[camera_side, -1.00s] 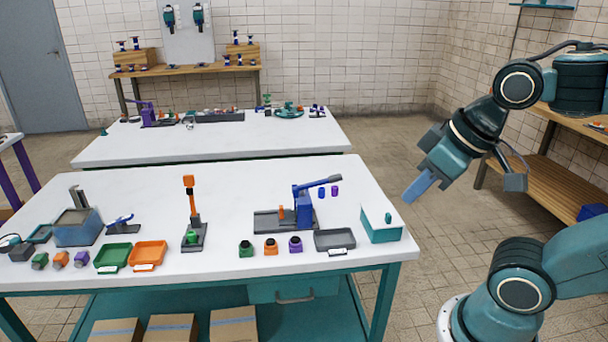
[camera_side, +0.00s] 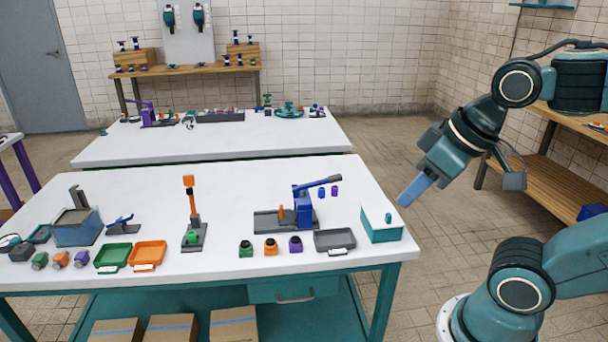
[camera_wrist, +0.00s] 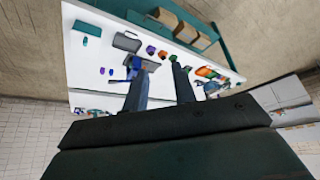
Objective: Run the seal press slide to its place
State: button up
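The seal press stands on the near white table in the side view, with a blue body (camera_side: 304,210) and a long lever pointing right. Its dark grey base (camera_side: 268,223) runs left from the body, with a small upright orange piece (camera_side: 281,212) on it. I cannot make out exactly which part slides. My gripper (camera_side: 403,203) hangs in the air at the table's right end, right of the press and apart from everything. In the wrist view my gripper (camera_wrist: 160,80) shows two separated fingers with nothing between them; the left finger partly hides the press (camera_wrist: 130,70).
A teal-and-white box (camera_side: 381,225) and a grey tray (camera_side: 334,240) stand between my gripper and the press. Green, orange and purple pieces sit in front of it. A tall orange-handled tool (camera_side: 193,215) stands left.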

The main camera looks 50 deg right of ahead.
jog(key=shift+o, duration=1.2)
jog(key=shift+w+r, duration=0.15)
jog(key=shift+w, duration=0.05)
jog(key=w+d+r+n+g, duration=0.1)
jog(key=w+d+n, duration=0.1)
jog(key=w, duration=0.9)
jog(key=w+d+r+n+g, duration=0.1)
jog(key=w+d+n+g, duration=0.15)
jog(key=w, duration=0.85)
jog(key=w+d+f+n+g, duration=0.1)
jog(key=w+d+f, duration=0.3)
jog(key=w+f, duration=0.5)
jog(key=w+d+f+n+g, duration=0.1)
jog(key=w+d+f+n, duration=0.2)
jog(key=w+d+f, duration=0.2)
jog(key=w+f, duration=0.3)
jog(key=w, duration=0.1)
jog(key=shift+d+f, duration=0.2)
jog(key=shift+f, duration=0.2)
jog(key=shift+f+n, duration=0.15)
jog(key=shift+n, duration=0.1)
notch_tip(320, 180, down, 14)
jog(key=shift+r, duration=0.25)
